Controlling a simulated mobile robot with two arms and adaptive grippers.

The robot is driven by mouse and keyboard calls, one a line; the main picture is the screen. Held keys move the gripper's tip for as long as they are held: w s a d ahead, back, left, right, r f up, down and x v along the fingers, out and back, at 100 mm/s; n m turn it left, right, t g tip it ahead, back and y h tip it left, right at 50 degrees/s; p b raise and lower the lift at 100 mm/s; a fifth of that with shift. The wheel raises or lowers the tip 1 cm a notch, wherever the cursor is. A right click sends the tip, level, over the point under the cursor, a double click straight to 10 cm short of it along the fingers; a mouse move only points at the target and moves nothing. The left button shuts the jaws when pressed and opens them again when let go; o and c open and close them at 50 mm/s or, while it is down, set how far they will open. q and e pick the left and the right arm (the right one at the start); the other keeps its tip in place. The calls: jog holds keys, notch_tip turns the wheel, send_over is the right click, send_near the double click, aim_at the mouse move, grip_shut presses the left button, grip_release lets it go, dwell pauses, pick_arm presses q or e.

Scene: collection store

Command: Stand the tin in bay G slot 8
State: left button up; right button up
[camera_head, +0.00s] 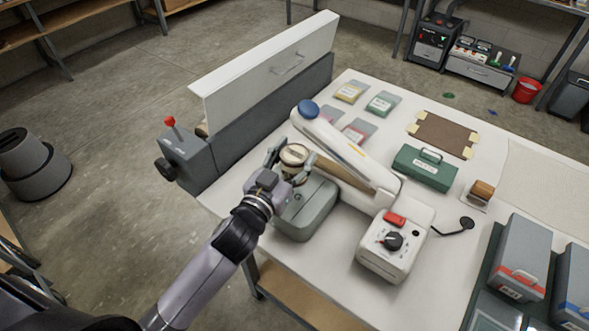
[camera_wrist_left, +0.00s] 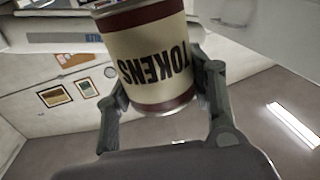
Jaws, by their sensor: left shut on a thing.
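The tin (camera_head: 294,154) is a small round can with a cream label and dark red bands. In the left wrist view the tin (camera_wrist_left: 150,58) shows the word TOKENS, upside down in that picture. My left gripper (camera_head: 290,164) is shut on the tin, with one finger on each side of it. In the head view the tin is held over the table, by the grey-green box-shaped device. I cannot make out any bay G or slot 8 marking. My right gripper is not in view.
The grey-green device (camera_head: 305,213) stands at the table's near edge. A white long-armed machine (camera_head: 396,250) lies close on the right. A grey and white upright panel (camera_head: 268,72) borders the left. A green box (camera_head: 425,168), several packets and grey cases (camera_head: 520,258) occupy the table (camera_head: 462,110).

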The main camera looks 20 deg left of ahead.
aim_at(288, 180)
pick_arm(q)
jog(key=shift+f, duration=2.25)
jog(key=shift+f, duration=0.15)
jog(key=o, duration=1.5)
jog(key=shift+c, duration=0.2)
